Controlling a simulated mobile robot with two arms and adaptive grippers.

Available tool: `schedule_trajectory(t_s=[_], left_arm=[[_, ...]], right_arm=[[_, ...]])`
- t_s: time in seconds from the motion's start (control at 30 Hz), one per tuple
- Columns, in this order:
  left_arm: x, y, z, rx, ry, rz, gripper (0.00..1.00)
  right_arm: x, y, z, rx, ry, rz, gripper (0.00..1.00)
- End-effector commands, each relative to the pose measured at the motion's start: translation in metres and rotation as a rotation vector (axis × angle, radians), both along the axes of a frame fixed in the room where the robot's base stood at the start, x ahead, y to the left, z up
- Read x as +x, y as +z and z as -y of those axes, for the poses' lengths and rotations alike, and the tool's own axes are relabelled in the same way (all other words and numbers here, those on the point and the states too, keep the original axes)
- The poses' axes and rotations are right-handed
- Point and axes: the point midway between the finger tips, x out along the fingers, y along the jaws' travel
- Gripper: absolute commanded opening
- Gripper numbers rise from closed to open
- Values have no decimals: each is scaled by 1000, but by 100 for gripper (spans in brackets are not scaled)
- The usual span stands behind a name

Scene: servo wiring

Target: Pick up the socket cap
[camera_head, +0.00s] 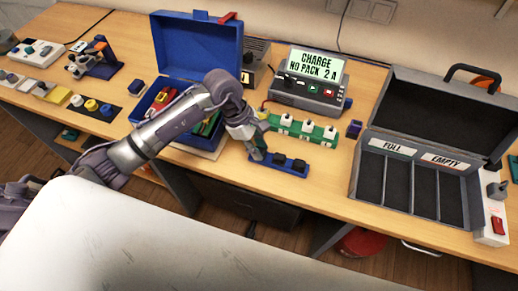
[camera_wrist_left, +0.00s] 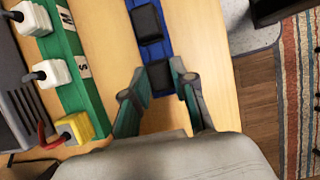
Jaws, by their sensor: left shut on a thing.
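A blue strip (camera_head: 292,170) lies near the table's front edge and holds black socket caps in a row. Two black caps (camera_head: 280,159) show clear of my gripper in the head view. My left gripper (camera_head: 257,153) is at the strip's left end. In the left wrist view its two fingers (camera_wrist_left: 159,72) are shut on the nearest black socket cap (camera_wrist_left: 160,76), one on each side. That cap still appears at the level of the strip (camera_wrist_left: 140,5). Another black cap (camera_wrist_left: 147,22) sits just beyond it. My right gripper is not in view.
A green strip (camera_head: 318,138) with white plugs stands just behind the blue strip. A yellow plug (camera_wrist_left: 75,128) is left of my fingers. A charger (camera_head: 306,85) is at the back, an open blue box (camera_head: 197,50) left, and a grey case (camera_head: 425,110) right.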

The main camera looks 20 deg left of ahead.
Motion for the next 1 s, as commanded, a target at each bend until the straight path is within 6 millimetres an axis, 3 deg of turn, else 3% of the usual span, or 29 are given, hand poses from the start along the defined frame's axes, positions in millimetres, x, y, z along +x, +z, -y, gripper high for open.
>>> schedule_trajectory(t_s=[0.17,0.37,0.8,1.0], left_arm=[[1,7,0,1,-1,4,2],[2,34,-1,1,-2,8,2],[-27,92,86,-2,-5,5,2],[-34,106,107,-1,-2,2,2]], right_arm=[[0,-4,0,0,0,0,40],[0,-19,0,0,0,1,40],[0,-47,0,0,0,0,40],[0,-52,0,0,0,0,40]])
